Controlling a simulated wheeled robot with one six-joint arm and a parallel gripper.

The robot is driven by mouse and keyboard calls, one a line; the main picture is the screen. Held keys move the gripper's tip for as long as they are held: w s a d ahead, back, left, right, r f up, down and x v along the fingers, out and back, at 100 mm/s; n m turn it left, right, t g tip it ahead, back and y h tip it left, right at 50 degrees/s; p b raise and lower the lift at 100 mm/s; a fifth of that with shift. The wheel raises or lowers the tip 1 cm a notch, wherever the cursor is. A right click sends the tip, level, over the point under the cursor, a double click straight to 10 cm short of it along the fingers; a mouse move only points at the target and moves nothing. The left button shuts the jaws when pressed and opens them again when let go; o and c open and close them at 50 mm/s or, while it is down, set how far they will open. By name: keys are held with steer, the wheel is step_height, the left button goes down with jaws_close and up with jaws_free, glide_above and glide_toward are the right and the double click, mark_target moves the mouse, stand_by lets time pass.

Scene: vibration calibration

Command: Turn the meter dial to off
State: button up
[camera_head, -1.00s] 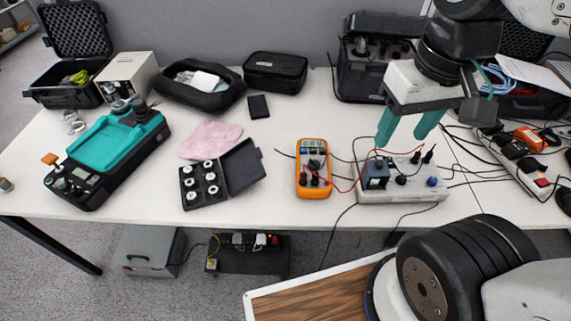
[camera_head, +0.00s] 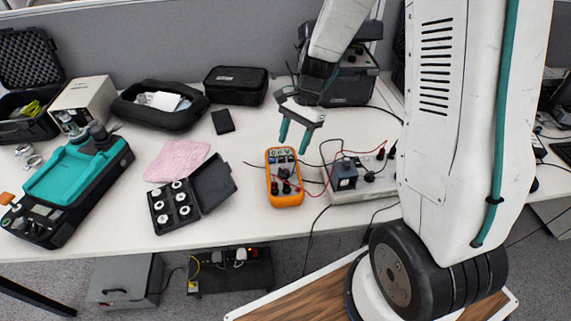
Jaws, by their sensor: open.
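The orange multimeter (camera_head: 284,178) lies on the white table, its lit display at the far end. Its dark round dial (camera_head: 285,173) sits mid-face, with leads plugged in at the near end. The dial's pointer setting is too small to read. My gripper (camera_head: 294,142) is open and empty, its two teal fingers pointing down above and just beyond the multimeter's far end. The fingers appear apart from the multimeter.
A white-based test unit with a dark block (camera_head: 344,175) stands right of the multimeter, with red and black leads between. An open black case of weights (camera_head: 174,206) lies to the left. My arm hides the table's right part.

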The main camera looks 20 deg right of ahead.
mark_target(285, 169)
steer(key=x, duration=0.8)
steer(key=shift+w+f, duration=0.15)
steer(key=shift+f, duration=0.1)
steer(key=c, duration=1)
